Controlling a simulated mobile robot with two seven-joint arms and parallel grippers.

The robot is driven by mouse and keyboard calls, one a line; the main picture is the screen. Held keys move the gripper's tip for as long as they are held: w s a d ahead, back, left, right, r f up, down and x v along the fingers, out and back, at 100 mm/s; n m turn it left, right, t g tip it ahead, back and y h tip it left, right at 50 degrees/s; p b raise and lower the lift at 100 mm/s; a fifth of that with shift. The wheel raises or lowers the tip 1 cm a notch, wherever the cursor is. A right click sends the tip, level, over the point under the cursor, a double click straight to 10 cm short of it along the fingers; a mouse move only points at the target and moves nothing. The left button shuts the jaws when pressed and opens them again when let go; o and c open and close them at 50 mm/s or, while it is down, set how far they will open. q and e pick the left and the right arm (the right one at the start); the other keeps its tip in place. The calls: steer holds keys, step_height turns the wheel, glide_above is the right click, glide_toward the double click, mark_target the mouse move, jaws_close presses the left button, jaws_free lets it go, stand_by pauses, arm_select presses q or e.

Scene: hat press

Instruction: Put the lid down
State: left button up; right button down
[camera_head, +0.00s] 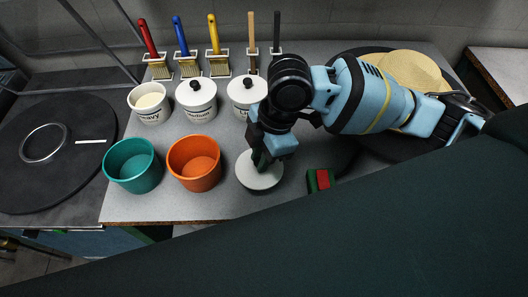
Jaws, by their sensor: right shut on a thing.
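A white round lid (247,181) is low over the front part of the grey table, with a dark shadow or rim along its lower edge. I cannot tell whether it touches the table. My right gripper (263,160) points down at the lid's middle and is shut on it. Its fingers hide the lid's knob. The white pot labelled "Heavy" (149,111) is uncovered and shows cream-coloured contents. Two similar white pots, a middle one (196,108) and a right one (240,108), wear white lids with black knobs. My left gripper is not in view.
A teal bowl (132,174) and an orange bowl (194,177) stand left of the held lid. A red and green block (320,180) lies to its right. Several brushes in holders (188,67) line the back. A straw hat (413,69) is behind my right arm.

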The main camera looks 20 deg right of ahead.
steer(key=shift+w+d+f, duration=0.1)
steer(key=shift+w+d, duration=0.45)
steer(key=shift+w, duration=0.35)
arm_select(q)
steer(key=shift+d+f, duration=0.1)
arm_select(e)
steer(key=shift+w+d+f, duration=0.15)
steer(key=shift+w+f, duration=0.05)
steer(key=shift+f, duration=0.7)
steer(key=shift+w+d+f, duration=0.15)
steer(key=shift+f, duration=0.7)
steer(key=shift+f, duration=0.1)
steer(key=c, duration=1.3)
jaws_free()
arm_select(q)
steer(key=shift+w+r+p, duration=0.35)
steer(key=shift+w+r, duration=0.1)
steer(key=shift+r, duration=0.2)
arm_select(e)
steer(key=v, duration=1.2)
